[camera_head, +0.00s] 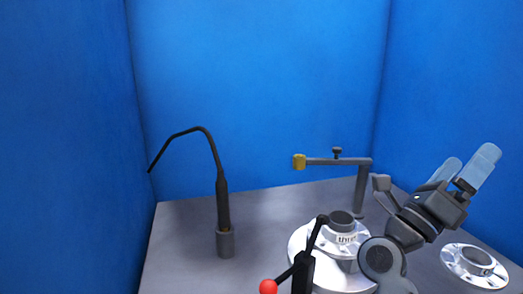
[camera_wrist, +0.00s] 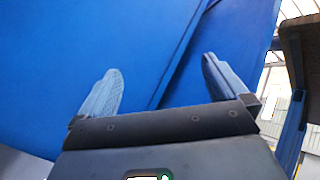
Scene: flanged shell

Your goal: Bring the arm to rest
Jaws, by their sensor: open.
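My gripper (camera_head: 467,166) is at the right in the head view, raised above the grey table and tilted up to the right. Its two light blue-grey fingers are apart with nothing between them. In the wrist view my gripper (camera_wrist: 160,87) also shows open and empty, with blue wall behind the fingers. My arm comes up from the lower middle of the head view and hides part of the table and of the silver flanged part.
A silver flanged part (camera_head: 340,236) stands on a round plate (camera_head: 298,245). A loose flange (camera_head: 475,266) lies at right, below my gripper. A clamp arm (camera_head: 338,161), a black bent torch (camera_head: 222,190) in a grey holder and a red-knobbed lever (camera_head: 268,286) stand around. Blue walls enclose the table (camera_head: 180,240).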

